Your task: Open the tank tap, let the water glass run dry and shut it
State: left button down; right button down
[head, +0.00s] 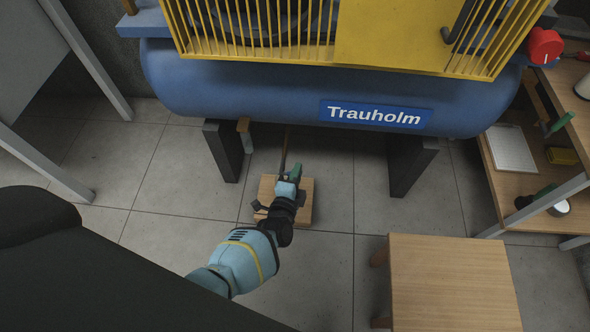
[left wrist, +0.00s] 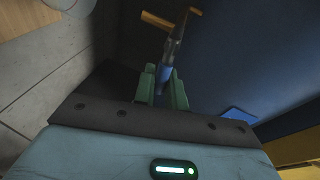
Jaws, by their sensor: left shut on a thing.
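The blue tank (head: 245,95) with the Trauholm label spans the top of the head view. My left gripper (head: 297,172) is under its belly, above a small wooden block or stool (head: 304,213). In the left wrist view my left gripper (left wrist: 164,88) is shut on a blue piece (left wrist: 165,74), which looks like the tap's lever. A brass-coloured T-shaped part (left wrist: 158,20) stands just beyond it, apparently the tap. I cannot tell how far the tap is turned. No water glass can be made out; a pale rounded shape shows at the wrist view's top left. My right gripper is out of view.
Dark tank legs (head: 224,150) (head: 411,165) stand either side of my left arm. A wooden stool (head: 452,285) is at front right. A shelf bench (head: 520,185) with tools stands at far right. Floor at left is clear.

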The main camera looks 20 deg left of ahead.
pick_arm(q)
jog(key=shift+f+m, duration=0.3)
jog(key=shift+m, duration=0.3)
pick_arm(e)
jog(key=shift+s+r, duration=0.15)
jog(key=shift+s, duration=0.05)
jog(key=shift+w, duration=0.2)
pick_arm(q)
jog(key=c, duration=1.5)
grip_release()
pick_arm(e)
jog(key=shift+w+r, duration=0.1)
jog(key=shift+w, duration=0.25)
